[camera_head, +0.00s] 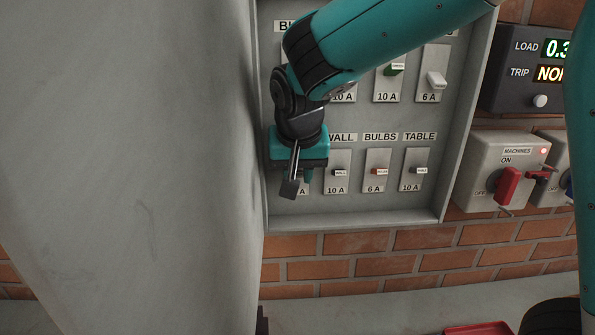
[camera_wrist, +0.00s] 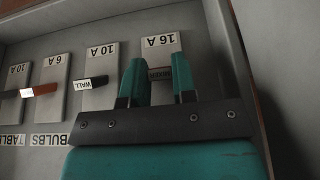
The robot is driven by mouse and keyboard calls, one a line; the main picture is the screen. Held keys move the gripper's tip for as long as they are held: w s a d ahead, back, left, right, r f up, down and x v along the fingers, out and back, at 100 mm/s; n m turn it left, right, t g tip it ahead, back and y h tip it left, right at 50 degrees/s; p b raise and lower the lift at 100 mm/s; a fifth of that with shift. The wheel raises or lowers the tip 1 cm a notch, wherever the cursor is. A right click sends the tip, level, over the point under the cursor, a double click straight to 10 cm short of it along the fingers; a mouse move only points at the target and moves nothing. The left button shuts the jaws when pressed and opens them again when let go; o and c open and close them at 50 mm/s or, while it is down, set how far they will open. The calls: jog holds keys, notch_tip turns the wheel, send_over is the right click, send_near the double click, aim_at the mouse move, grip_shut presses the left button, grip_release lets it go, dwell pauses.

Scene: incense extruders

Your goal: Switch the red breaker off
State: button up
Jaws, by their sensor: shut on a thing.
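The breaker with the red toggle (camera_head: 377,171) is in the lower row of the grey breaker box, under the BULBS label on a 6 A plate. In the wrist view, upside down, its red toggle (camera_wrist: 45,89) is left of the fingers and untouched. My gripper (camera_head: 297,183) is at the leftmost lower breaker, two places left of the red one. In the wrist view my gripper (camera_wrist: 160,75) is shut on the dark toggle (camera_wrist: 160,75) of the 16 A plate. The gripper mostly hides that breaker in the head view.
The WALL breaker (camera_head: 340,173) stands between my gripper and the red one. The TABLE breaker (camera_head: 420,171) is farther right. The upper row has a green toggle (camera_head: 394,70) and a white one (camera_head: 436,80). A red-handled MACHINES switch (camera_head: 507,187) is outside the box.

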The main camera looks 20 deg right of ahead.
jog(key=shift+f, duration=0.1)
jog(key=f+t+b, duration=0.1)
jog(key=b, duration=0.3)
jog(key=f+t+h+b, duration=0.1)
jog(key=t+b, duration=0.1)
jog(key=b, duration=0.3)
jog(key=t+b, duration=0.2)
jog(key=b, duration=0.2)
jog(key=shift+s+a+f+h, duration=0.2)
jog(key=shift+s+f+h, duration=0.15)
jog(key=shift+f+h, duration=0.05)
jog(key=t+b, duration=0.1)
jog(key=b, duration=0.2)
jog(key=t+b, duration=0.2)
jog(key=b, duration=0.1)
jog(key=shift+f+h+b, duration=0.3)
jog(key=shift+h+b, duration=0.05)
jog(key=shift+h, duration=0.05)
jog(key=shift+w+t+b, duration=0.1)
jog(key=shift+t+b, duration=0.4)
jog(key=shift+b, duration=0.5)
jog(key=shift+d+r+b, duration=0.1)
jog(key=shift+b, duration=0.4)
jog(key=shift+h, duration=0.3)
jog(key=shift+r, duration=0.1)
jog(key=o, duration=0.9)
